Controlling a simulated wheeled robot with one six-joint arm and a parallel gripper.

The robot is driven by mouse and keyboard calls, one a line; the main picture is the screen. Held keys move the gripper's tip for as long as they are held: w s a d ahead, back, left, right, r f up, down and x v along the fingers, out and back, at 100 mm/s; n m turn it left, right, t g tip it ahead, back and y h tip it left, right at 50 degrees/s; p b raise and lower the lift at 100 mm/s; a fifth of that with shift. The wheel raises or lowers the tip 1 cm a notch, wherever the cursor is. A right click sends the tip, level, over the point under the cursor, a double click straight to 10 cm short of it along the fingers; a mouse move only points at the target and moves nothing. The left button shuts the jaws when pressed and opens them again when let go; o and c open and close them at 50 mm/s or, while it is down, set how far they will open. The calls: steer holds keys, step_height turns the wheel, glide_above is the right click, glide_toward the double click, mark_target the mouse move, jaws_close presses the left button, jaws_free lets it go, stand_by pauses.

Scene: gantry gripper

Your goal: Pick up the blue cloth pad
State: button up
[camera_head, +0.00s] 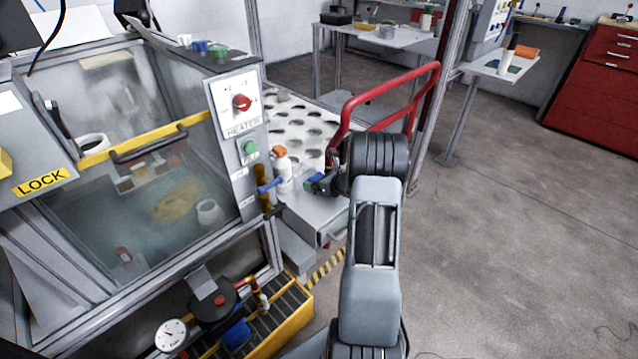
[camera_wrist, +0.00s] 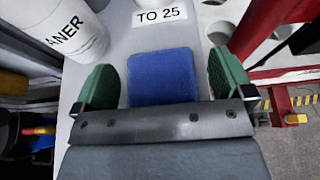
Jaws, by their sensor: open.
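The blue cloth pad (camera_wrist: 162,76) lies flat on a light grey surface in the wrist view, just below a "TO 25" label. My gripper (camera_wrist: 165,80) is open, with one green finger pad on each side of the blue pad and a gap on both sides. The near edge of the pad is hidden behind the dark gripper bar. I cannot tell how high the fingers are above the surface. In the head view my gripper (camera_head: 316,184) is small and partly hidden by my arm, beside the white bottle.
A white cleaner bottle with an orange cap (camera_head: 283,168) stands close left of my gripper; it also shows in the wrist view (camera_wrist: 62,28). A red rail (camera_head: 395,88) rises to the right. The heater cabinet (camera_head: 236,110) is at left. A white perforated table (camera_head: 300,118) lies behind.

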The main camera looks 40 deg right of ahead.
steer(key=c, duration=1)
